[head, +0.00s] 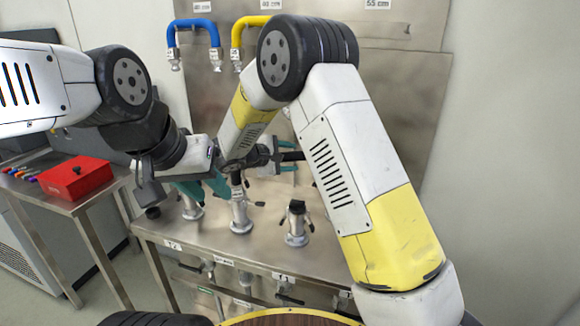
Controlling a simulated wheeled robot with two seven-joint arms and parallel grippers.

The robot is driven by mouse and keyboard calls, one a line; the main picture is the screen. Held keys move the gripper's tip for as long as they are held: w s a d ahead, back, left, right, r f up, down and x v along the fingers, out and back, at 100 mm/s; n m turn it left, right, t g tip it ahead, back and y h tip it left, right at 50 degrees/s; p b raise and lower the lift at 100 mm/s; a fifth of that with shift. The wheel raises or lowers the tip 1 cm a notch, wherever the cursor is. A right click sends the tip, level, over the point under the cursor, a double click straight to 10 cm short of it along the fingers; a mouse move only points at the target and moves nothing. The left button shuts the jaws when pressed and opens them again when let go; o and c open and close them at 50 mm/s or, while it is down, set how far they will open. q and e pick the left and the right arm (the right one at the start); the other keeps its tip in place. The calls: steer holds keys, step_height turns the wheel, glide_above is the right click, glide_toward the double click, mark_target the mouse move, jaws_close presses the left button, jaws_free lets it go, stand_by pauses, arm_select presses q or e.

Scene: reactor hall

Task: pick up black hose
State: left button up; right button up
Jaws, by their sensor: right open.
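I cannot make out a black hose in the head view; my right arm covers much of the panel where one could hang. A blue hose (193,24) and a yellow hose (240,30) hang as arches on the metal panel. My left gripper (204,187), with teal fingers, is low over the left part of the metal bench; whether its jaws are apart is unclear. My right gripper (286,157) is open, left of my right forearm and above the bench, partly hidden by that arm. I see nothing held in it.
Metal posts stand on the bench (190,236), among them a middle post (239,213) and a right post (296,226). A red box (75,177) and several coloured markers lie on the side table at left. Valves sit below the bench edge.

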steer(key=shift+w+d, duration=0.1)
steer(key=shift+c, duration=0.4)
jaws_close()
